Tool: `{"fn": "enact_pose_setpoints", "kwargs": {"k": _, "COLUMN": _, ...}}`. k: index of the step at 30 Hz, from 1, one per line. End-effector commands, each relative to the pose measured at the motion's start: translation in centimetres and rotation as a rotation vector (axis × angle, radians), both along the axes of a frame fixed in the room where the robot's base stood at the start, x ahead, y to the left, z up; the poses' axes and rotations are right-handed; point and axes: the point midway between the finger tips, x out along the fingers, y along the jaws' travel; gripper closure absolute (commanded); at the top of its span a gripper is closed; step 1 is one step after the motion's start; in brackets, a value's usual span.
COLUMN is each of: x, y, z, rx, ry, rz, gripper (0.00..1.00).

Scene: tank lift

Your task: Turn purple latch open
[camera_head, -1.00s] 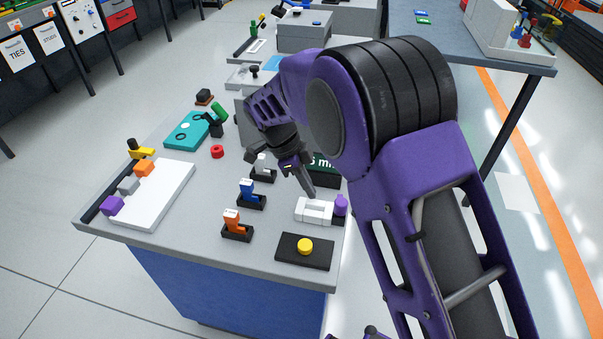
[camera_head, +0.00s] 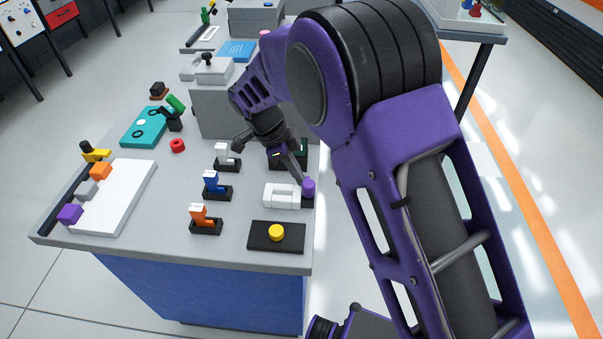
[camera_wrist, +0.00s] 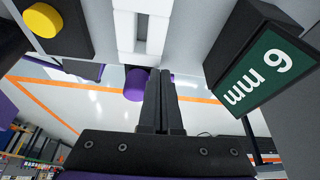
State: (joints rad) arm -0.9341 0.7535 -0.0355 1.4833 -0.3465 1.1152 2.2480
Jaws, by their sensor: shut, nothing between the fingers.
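The purple latch knob (camera_head: 308,186) is a short cylinder on a small dark base, at the right end of a white handle-shaped block (camera_head: 278,196) near the table's right edge. My gripper (camera_head: 303,181) is shut and empty, its tips pointing down right at the knob in the head view. In the wrist view the purple knob (camera_wrist: 136,85) shows just left of my shut fingers (camera_wrist: 160,75), partly hidden behind them. The white block (camera_wrist: 143,30) lies beyond the fingertips. I cannot tell whether the fingers touch the knob.
A black plate with a yellow button (camera_head: 276,232) lies in front. Orange (camera_head: 205,218), blue (camera_head: 215,186) and white (camera_head: 226,157) toggles stand to the left.

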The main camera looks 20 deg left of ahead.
Motion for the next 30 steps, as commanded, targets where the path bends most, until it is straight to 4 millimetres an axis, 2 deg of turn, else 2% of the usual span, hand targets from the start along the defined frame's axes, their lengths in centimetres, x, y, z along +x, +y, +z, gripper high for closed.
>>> {"fn": "enact_pose_setpoints", "kwargs": {"k": 6, "x": 0.0, "y": 0.1, "z": 0.0, "rx": 0.0, "ry": -0.001, "rz": -0.094, "gripper": 1.0}}
{"fn": "enact_pose_setpoints", "kwargs": {"k": 17, "x": -0.1, "y": 0.1, "z": -0.1, "rx": 0.0, "ry": 0.001, "rz": -0.094, "gripper": 1.0}}
{"fn": "enact_pose_setpoints", "kwargs": {"k": 30, "x": -1.6, "y": 0.5, "z": 0.0, "rx": -0.001, "ry": 0.003, "rz": -0.095, "gripper": 1.0}}
